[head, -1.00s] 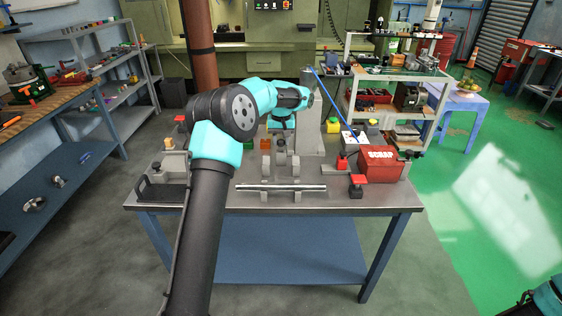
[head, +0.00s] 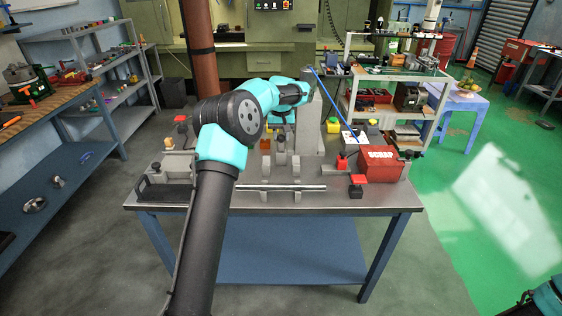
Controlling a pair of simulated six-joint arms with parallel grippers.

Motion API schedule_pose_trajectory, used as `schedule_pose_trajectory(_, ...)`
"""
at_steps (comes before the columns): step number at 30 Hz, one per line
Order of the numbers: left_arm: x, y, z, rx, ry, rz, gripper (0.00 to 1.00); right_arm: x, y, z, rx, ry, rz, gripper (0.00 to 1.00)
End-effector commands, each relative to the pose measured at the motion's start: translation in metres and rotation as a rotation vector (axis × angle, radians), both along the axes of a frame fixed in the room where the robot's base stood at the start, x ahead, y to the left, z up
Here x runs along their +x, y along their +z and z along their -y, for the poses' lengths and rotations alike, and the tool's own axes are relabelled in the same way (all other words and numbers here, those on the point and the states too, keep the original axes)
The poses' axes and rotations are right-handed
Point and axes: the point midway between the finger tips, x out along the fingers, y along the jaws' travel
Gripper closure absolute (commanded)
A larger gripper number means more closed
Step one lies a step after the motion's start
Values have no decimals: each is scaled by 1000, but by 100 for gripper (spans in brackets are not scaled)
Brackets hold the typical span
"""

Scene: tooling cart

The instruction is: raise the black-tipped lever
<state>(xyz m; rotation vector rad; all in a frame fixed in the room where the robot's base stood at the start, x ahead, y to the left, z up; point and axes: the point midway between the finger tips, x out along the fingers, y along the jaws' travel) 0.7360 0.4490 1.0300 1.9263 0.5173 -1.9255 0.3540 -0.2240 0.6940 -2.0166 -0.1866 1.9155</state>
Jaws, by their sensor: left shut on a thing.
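My left gripper (head: 281,138) points down over the middle of the cart top, just left of the grey upright column (head: 308,125). It is shut on a small dark-tipped grey piece (head: 281,157), which I take to be the black-tipped lever. The fingertips are tiny here, and the exact hold is hard to see. The piece shows between two grey upright brackets, behind a horizontal steel bar (head: 285,187). My right arm shows only as a teal and black part at the bottom right corner; its gripper cannot be made out.
A red scrap box (head: 380,164) and red-topped blocks (head: 357,185) stand on the right of the cart. A blue rod (head: 335,103) slants down from the column. A grey fixture (head: 172,165) and black tray (head: 160,190) are at left. The front edge is clear.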

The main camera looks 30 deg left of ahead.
Motion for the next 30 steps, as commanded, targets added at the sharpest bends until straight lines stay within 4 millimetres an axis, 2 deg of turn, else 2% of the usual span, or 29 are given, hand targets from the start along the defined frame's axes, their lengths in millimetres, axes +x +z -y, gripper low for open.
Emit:
schedule_pose_trajectory(18, 17, 4, -10, 1, 1, 2, 91, 0, 0, 0, 0, 0, 0, 57)
schedule_pose_trajectory(26, 17, 5, -10, 1, 0, 1, 91, 0, 0, 0, 0, 0, 0, 57)
schedule_pose_trajectory(27, 17, 5, -10, 1, 0, 1, 65, 0, 0, 0, 0, 0, 0, 57)
schedule_pose_trajectory(30, 17, 5, -10, 1, 0, 1, 55, 0, 0, 0, 0, 0, 0, 57)
